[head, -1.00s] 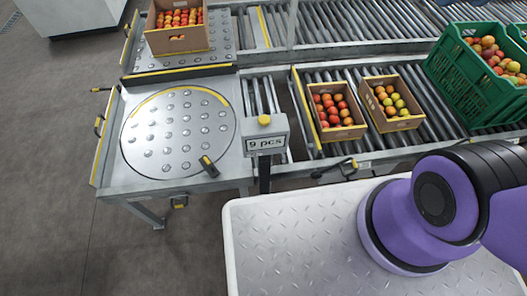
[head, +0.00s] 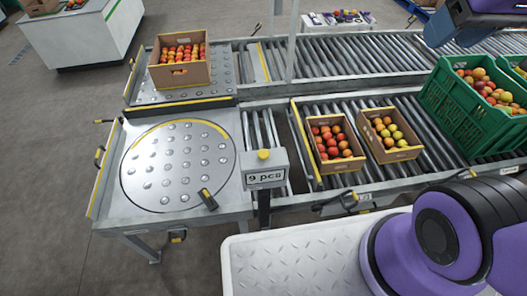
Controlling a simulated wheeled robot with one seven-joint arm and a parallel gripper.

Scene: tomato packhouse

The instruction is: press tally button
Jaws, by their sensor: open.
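The tally button (head: 263,154) is a round yellow cap on top of a grey tally box (head: 278,160). The box stands on a dark post at the front edge of the conveyor, and its label reads "9 pcs". My gripper (head: 440,32) shows partly at the top right corner as a dark blue-grey end below a purple link. It is open, far to the right of the button and apart from it. Nothing visible is between its jaws, though part of it is cut off by the frame.
A ball-studded round turntable (head: 140,178) lies left of the box. Tomato cartons stand on the rollers (head: 333,166) (head: 409,152) and at the back left (head: 182,76). A green crate (head: 450,117) stands at right. The space above the button is clear.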

